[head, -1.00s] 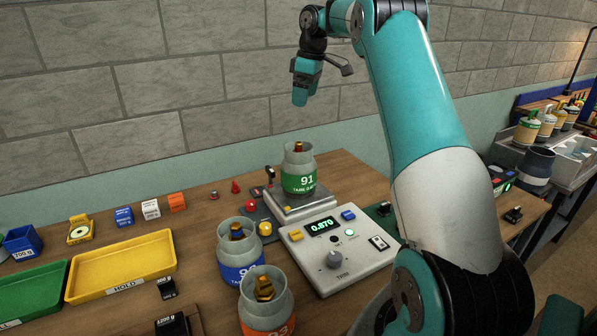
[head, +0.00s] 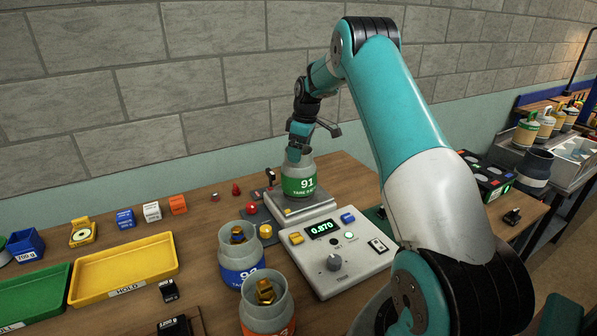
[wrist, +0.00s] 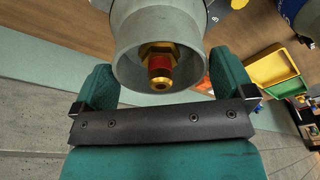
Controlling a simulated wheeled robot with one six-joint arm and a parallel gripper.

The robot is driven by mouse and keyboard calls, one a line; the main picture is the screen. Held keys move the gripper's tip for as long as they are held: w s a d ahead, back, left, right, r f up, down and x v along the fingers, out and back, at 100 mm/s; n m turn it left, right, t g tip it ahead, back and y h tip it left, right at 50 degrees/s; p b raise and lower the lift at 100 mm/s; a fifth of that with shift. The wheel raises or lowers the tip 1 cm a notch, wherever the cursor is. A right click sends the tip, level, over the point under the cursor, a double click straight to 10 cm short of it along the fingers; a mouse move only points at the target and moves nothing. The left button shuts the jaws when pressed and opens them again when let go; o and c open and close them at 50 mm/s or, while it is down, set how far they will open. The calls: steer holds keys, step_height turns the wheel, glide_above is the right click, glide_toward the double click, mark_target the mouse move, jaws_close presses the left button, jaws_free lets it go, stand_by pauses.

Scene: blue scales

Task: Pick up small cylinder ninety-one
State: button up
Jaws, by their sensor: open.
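Small cylinder ninety-one (head: 299,183) is grey with a green band marked 91. It stands upright on the scale's weighing plate (head: 318,207). In the wrist view its grey collar (wrist: 122,40) surrounds a brass valve with a red part. My gripper (head: 297,152) is at the top of the cylinder in the head view. In the wrist view my gripper (wrist: 158,82) is open, with one teal finger on each side of the collar. The finger tips are partly hidden, and I cannot tell if they touch it.
The scale's display box (head: 335,250) reads 0.870. A blue-banded cylinder (head: 240,254) and an orange-banded cylinder (head: 267,305) stand in front. A yellow HOLD tray (head: 125,268) and a green tray (head: 30,295) lie left. Small coloured blocks (head: 152,211) stand near the wall.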

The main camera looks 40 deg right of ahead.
steer(key=shift+w+f, duration=0.15)
steer(key=shift+f, duration=0.7)
steer(key=c, duration=1.6)
steer(key=shift+r, duration=0.15)
steer(key=shift+c, duration=0.9)
